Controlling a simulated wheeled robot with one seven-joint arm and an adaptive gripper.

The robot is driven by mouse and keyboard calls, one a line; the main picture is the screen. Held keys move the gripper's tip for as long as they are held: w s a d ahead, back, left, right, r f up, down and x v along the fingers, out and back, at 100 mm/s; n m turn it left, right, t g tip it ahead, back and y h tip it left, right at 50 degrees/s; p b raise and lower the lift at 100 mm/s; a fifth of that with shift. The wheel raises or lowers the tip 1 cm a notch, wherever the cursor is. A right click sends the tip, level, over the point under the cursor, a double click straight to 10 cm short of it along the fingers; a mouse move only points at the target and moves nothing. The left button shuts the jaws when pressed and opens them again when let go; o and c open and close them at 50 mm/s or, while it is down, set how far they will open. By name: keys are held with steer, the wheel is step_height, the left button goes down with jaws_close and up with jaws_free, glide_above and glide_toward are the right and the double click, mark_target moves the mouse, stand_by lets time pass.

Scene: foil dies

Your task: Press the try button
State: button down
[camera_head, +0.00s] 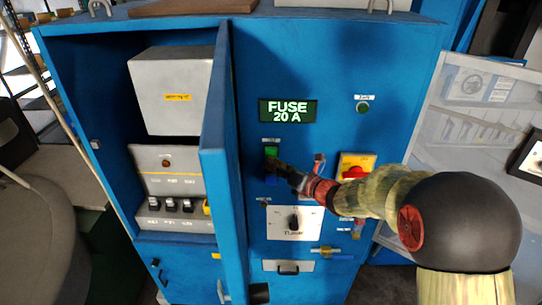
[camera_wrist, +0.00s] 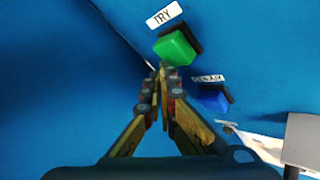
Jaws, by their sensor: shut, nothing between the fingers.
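The try button is a green block (camera_wrist: 176,48) under a white label reading TRY, on the blue cabinet front in the wrist view. It also shows in the head view (camera_head: 271,149), below the display. My gripper (camera_wrist: 162,74) is shut and empty, its fingertips just below the green button in the wrist view; I cannot tell if they touch it. In the head view my gripper (camera_head: 279,167) reaches in from the right, partly covering the area by a blue button. That blue button (camera_wrist: 213,98) sits to the lower right of the green one.
A display (camera_head: 288,110) reads FUSE 20 A. The blue cabinet door (camera_head: 221,170) stands open left of my gripper, beside a compartment with a grey box (camera_head: 172,75). A red and yellow switch (camera_head: 355,168) and a dial plate (camera_head: 280,224) are near my arm.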

steer(key=shift+w, duration=0.25)
steer(key=shift+w, duration=0.5)
stand_by(0.9)
steer(key=shift+s+b, duration=0.35)
steer(key=shift+s, duration=0.6)
steer(key=s+b, duration=0.1)
steer(key=s, duration=0.4)
stand_by(0.3)
steer(key=shift+n, duration=0.3)
stand_by(0.3)
